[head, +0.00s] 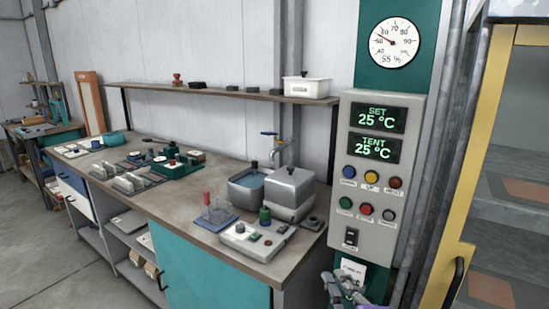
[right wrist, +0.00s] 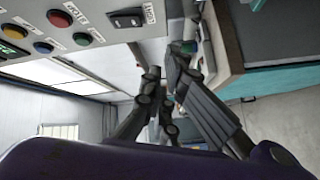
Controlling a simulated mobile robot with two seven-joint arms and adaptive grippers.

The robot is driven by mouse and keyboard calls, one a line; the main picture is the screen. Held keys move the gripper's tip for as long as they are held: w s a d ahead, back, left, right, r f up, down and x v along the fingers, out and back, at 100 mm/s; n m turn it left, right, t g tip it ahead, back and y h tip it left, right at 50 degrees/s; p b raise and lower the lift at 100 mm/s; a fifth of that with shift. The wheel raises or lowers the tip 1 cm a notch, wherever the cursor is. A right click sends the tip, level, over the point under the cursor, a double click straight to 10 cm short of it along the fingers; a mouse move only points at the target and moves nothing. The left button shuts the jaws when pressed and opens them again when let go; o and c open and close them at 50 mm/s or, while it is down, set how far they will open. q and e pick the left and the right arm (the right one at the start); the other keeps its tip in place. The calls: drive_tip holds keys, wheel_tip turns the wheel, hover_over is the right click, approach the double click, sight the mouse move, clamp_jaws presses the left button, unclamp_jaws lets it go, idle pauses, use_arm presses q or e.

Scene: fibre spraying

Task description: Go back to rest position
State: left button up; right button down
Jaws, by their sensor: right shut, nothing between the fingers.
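My right gripper (head: 334,281) shows at the bottom of the head view, low in front of the grey control panel (head: 352,215). Part of it is cut off by the frame's lower edge. Its dark fingers also show in the right wrist view (right wrist: 166,78), and they are shut with nothing held. The panel's buttons and black switch are close by at the top left of that view. I cannot tell whether the gripper touches the panel. My left gripper is not in view.
A long bench (head: 180,195) with a water bath (head: 247,190), a white device (head: 258,242) and other lab items runs along the wall. A shelf (head: 225,92) hangs above it. A yellow-framed cabinet (head: 470,170) stands at right. Floor (head: 60,260) is clear at left.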

drive_tip(key=s+d+f+m+g+h+p, duration=0.1)
drive_tip(key=s+d+f+m+g, duration=0.1)
drive_tip(key=s+f+m, duration=0.7)
drive_tip(key=s+d+f+m+g+h, duration=0.1)
drive_tip(key=s+f+m+g, duration=0.2)
drive_tip(key=f, duration=0.9)
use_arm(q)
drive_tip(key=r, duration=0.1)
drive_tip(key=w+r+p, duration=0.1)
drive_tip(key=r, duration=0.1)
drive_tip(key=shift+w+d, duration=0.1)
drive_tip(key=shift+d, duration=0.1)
use_arm(e)
drive_tip(key=s+f+m+g, duration=0.1)
drive_tip(key=s+f, duration=0.3)
drive_tip(key=s, duration=0.3)
drive_tip(key=s+d+f+m+g, duration=0.1)
drive_tip(key=s+f, duration=0.3)
drive_tip(key=s, duration=0.3)
drive_tip(key=s+f+m+g+h, duration=0.1)
drive_tip(key=s+f+g, duration=0.1)
drive_tip(key=s+f, duration=0.2)
drive_tip(key=s, duration=0.3)
drive_tip(key=shift+s+d+m, duration=0.25)
drive_tip(key=shift+s+m, duration=0.05)
drive_tip(key=shift+s, duration=0.1)
